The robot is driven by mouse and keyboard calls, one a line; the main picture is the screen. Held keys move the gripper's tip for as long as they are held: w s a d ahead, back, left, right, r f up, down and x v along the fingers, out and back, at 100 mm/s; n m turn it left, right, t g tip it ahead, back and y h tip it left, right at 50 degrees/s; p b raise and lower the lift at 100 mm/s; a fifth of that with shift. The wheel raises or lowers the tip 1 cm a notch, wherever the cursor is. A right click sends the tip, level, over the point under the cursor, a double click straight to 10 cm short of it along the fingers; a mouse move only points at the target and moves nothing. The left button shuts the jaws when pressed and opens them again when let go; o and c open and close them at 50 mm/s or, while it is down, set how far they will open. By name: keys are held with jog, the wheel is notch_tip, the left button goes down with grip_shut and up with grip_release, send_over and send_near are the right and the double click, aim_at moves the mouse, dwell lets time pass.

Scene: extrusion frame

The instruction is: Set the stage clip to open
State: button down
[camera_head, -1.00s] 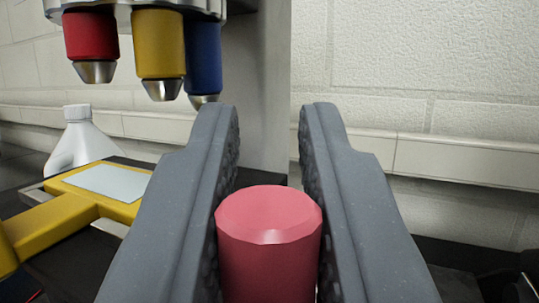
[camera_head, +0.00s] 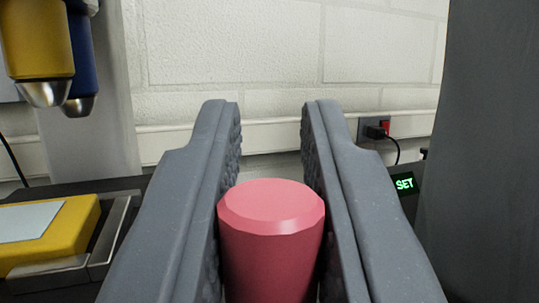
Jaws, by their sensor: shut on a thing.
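My gripper (camera_head: 271,105) is shut on a pink-red cylinder (camera_head: 271,205) with a bevelled top, held upright between the two grey fingers. The cylinder's lower part runs out of the picture. At the left is a yellow stage (camera_head: 85,225) with a pale plate (camera_head: 25,222) on top, resting in a metal-edged dark base (camera_head: 115,240). It is cut off by the left edge, and I cannot make out its clip or how that is set.
Yellow (camera_head: 38,40) and blue (camera_head: 84,50) metal-tipped objectives hang at the upper left. A grey upright (camera_head: 490,120) fills the right side. A small display (camera_head: 404,184) reads SET. A wall socket (camera_head: 374,130) has a plug and a red switch.

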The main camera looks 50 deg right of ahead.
jog(key=shift+a+m+g+h+p, duration=0.2)
jog(key=shift+m+g+h+p, duration=0.5)
jog(key=shift+g, duration=0.3)
jog(key=c, duration=1.3)
grip_release()
jog(key=shift+s, duration=0.1)
jog(key=b+v, duration=0.1)
jog(key=v, duration=1.2)
jog(key=shift+a+f, duration=0.15)
jog(key=shift+a, duration=0.25)
